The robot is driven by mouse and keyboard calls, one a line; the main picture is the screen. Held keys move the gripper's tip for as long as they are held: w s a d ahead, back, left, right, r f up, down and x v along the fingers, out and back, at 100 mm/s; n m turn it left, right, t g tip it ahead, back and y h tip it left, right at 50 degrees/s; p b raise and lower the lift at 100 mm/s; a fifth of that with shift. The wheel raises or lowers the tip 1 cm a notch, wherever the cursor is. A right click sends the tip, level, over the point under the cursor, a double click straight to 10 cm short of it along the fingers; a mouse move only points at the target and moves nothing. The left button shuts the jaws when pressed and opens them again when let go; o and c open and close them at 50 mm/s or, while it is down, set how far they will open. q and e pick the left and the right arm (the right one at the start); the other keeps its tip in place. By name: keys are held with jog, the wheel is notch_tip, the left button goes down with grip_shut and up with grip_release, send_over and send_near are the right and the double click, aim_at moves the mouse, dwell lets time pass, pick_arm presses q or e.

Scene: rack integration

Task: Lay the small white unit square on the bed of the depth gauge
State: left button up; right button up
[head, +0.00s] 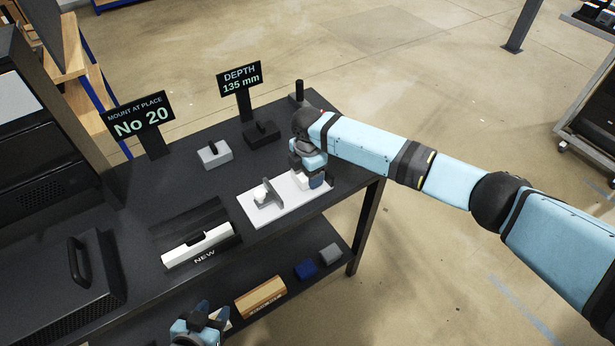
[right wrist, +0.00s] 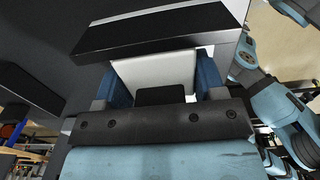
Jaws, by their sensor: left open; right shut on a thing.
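The depth gauge's white bed (head: 262,217) lies flat near the table's right end. A grey upright piece (head: 273,194) and a small white block (head: 260,193) stand on it. My right gripper (head: 308,180) is over the bed's right end, shut on the small white unit (head: 304,183). In the right wrist view the unit (right wrist: 150,72) shows as a pale face between the blue fingers. Fingers hide part of it, and I cannot tell whether it touches the bed. My left gripper (head: 203,315) is open and empty at the bottom of the head view.
A tray marked NEW (head: 204,257) holds a long white unit (head: 198,246). A grey block (head: 214,153), a black block (head: 262,133) and signs for depth 135 mm (head: 239,77) and No 20 (head: 140,119) stand behind. The lower shelf holds wooden (head: 261,297), blue (head: 305,269) and grey (head: 330,253) blocks.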

jog(key=shift+f, duration=0.3)
jog(key=o, duration=1.1)
notch_tip(320, 180, up, 14)
jog(key=shift+b, duration=0.55)
